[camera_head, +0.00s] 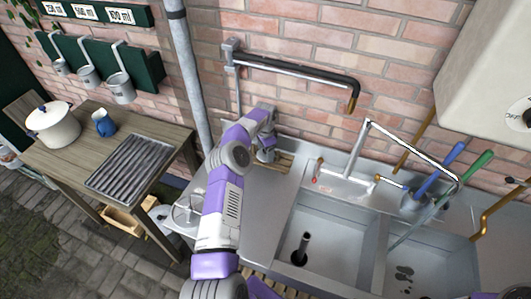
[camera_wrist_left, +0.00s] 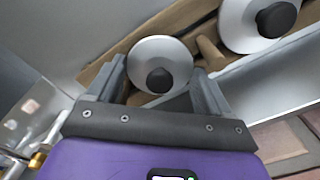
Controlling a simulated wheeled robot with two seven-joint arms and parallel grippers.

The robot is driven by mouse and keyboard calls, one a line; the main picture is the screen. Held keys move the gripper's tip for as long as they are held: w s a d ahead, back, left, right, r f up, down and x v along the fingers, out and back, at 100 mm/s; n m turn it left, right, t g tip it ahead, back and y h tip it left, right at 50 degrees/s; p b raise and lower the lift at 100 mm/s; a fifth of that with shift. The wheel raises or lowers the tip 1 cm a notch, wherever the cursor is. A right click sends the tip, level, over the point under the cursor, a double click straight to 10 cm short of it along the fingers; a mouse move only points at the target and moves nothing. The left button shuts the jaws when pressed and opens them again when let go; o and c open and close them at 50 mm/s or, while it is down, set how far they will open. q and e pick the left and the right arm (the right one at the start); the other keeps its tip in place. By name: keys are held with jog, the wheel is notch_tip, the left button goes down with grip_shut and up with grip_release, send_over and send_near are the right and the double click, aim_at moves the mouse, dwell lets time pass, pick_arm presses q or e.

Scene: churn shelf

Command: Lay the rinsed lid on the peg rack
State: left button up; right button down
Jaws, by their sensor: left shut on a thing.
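My left gripper (camera_wrist_left: 158,76) is shut on a small round silver lid (camera_wrist_left: 150,50) with a black knob, one finger on each side of it. The lid is over the wooden peg rack (camera_wrist_left: 205,12); I cannot tell whether it touches the rack. A peg (camera_wrist_left: 208,50) stands just right of the held lid. A second silver lid (camera_wrist_left: 237,22) with a black knob is at the rack's upper right. In the head view my left gripper (camera_head: 266,154) is at the rack (camera_head: 284,162), by the brick wall; the arm hides much there. My right gripper is out of view.
A double sink (camera_head: 330,238) with a tap (camera_head: 400,142) and brushes (camera_head: 440,170) is on the right. A wall-mounted black-sleeved pipe (camera_head: 300,72) is above the rack. A grey downpipe (camera_head: 185,75) rises behind. A wooden table (camera_head: 60,160) with a ribbed tray (camera_head: 138,166) stands left.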

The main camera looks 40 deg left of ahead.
pick_arm(q)
jog(key=shift+r, duration=0.15)
jog(key=shift+f, duration=0.2)
jog(key=o, duration=0.9)
jog(key=shift+o, duration=0.2)
jog(key=shift+r, duration=0.1)
notch_tip(320, 180, up, 12)
jog(key=shift+p, duration=0.35)
